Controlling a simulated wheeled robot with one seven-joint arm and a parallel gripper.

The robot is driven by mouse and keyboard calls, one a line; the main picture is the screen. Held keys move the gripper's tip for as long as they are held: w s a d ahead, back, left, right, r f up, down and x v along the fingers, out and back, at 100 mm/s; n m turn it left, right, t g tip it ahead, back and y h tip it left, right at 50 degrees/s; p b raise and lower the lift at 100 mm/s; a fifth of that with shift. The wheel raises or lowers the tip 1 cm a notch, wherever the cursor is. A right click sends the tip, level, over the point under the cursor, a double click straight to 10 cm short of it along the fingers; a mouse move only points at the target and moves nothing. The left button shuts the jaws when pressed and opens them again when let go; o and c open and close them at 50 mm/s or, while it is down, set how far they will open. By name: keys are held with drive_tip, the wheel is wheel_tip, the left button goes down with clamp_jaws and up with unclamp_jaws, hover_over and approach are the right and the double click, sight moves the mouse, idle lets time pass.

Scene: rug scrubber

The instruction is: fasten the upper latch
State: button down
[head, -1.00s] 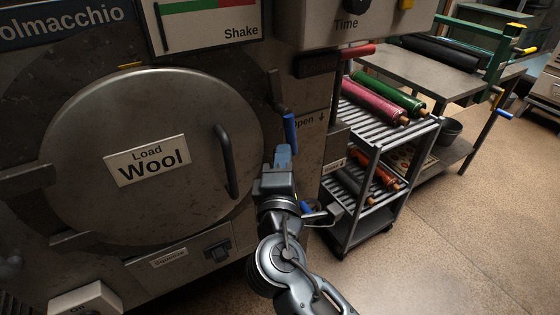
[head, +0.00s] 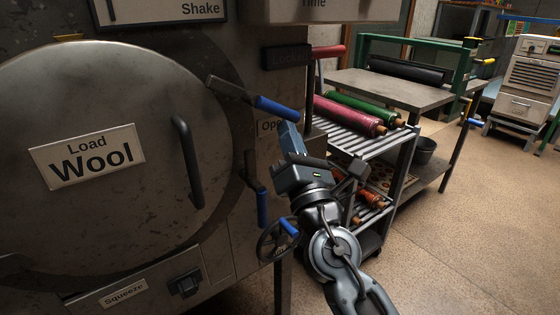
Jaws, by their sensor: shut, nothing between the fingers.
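The upper latch (head: 277,108) has a dark bar and a blue grip. It slants down to the right, with its dark end over the upper right edge of the round door (head: 150,215). The door looks closed against the machine, though a small gap could not be told. The lower latch (head: 262,208) hangs nearly straight down, its blue grip lowest. My gripper (head: 287,127) is shut and empty. Its bluish fingers point up, just below and right of the upper latch's grip; I cannot tell whether they touch it.
A dark door handle (head: 187,160) stands out from the door. A red lever (head: 328,51) is above right of my gripper. A handwheel (head: 278,240) is below left. A rack (head: 375,148) with colored rolls stands close at right; open floor lies beyond it.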

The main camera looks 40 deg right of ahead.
sight(301, 116)
drive_tip(key=n+y+b, duration=0.1)
drive_tip(key=n, duration=0.1)
drive_tip(key=d+n+t+y+b, duration=0.1)
drive_tip(key=n, duration=0.1)
drive_tip(key=r+n+y+b, duration=0.1)
drive_tip(key=y+b, duration=0.1)
drive_tip(key=shift+d+n+t, duration=0.4)
drive_tip(key=shift+d+r+n+y, duration=0.15)
drive_tip(key=shift+r+n+y, duration=0.55)
drive_tip(key=shift+n, duration=0.4)
drive_tip(key=shift+d+r+y+p, duration=0.25)
drive_tip(key=shift+r+y+p, duration=0.1)
drive_tip(key=shift+r+y, duration=0.05)
drive_tip(key=shift+r, duration=0.15)
drive_tip(key=shift+h, duration=0.3)
